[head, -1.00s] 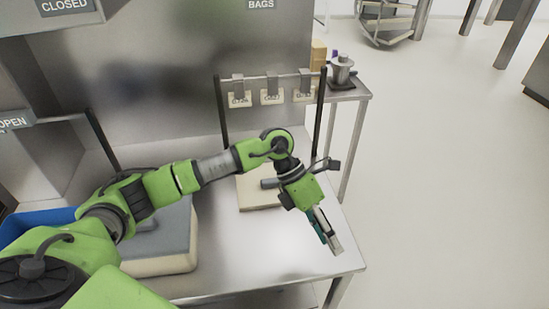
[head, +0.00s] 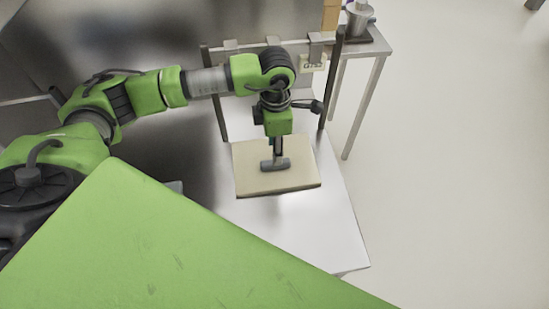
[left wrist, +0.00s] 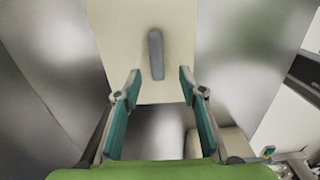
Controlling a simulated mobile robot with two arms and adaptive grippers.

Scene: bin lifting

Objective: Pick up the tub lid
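The tub lid (head: 298,178) is a flat beige square with a grey bar handle (head: 275,165), lying on the metal table. The lid (left wrist: 118,45) and handle (left wrist: 156,55) also show in the left wrist view. My left gripper (head: 278,148) points down above the lid, close to the handle. In the left wrist view my left gripper (left wrist: 160,72) is open, its fingers apart and nothing between them. The handle lies ahead, in line with the gap. My right gripper is not in view.
A rack with two dark posts and hanging tags (head: 313,63) stands just behind the lid. A side table with a metal pot (head: 358,17) is at the back right. The metal table (head: 310,235) is bare in front of the lid. My green arm part covers the lower left.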

